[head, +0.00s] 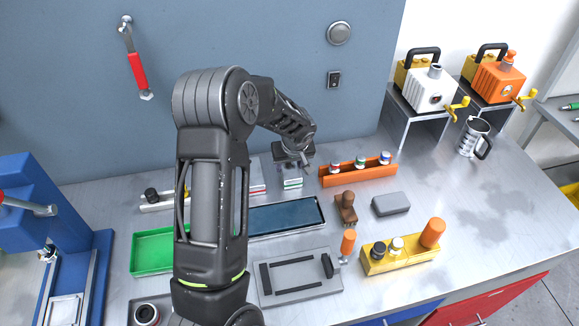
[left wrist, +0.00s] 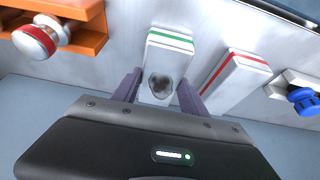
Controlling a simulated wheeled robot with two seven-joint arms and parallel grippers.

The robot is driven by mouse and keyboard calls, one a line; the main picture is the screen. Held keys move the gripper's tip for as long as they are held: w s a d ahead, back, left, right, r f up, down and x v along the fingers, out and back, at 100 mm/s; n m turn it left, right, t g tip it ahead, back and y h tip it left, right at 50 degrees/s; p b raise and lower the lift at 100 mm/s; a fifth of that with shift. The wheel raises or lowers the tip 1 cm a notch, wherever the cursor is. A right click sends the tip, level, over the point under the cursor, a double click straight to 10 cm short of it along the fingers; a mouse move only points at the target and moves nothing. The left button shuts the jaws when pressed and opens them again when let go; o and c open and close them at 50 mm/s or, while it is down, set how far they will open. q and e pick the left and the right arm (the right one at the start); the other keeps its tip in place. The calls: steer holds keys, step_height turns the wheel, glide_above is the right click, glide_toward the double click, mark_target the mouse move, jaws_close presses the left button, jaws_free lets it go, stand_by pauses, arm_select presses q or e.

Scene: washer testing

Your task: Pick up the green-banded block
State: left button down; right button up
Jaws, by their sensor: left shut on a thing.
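The green-banded block (head: 292,184) is a white block with a green stripe, at the back of the table below the wall panel. In the left wrist view, the green-banded block (left wrist: 166,62) lies between the two fingers of my left gripper (left wrist: 159,92). My left gripper (head: 293,166) reaches down onto it from above and is shut on it. The gripper covers part of the block in the head view. From these frames I cannot tell whether the block is clear of the table. My right gripper does not show.
A white red-banded block (left wrist: 236,80) stands close beside. In front lie a dark blue tray (head: 318,203), a brown item (head: 346,208) and a grey block (head: 391,204).

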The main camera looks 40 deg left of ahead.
mark_target(290, 166)
arm_select(q)
step_height(290, 166, up, 9)
steer(key=shift+b, duration=1.1)
steer(key=shift+r, duration=0.5)
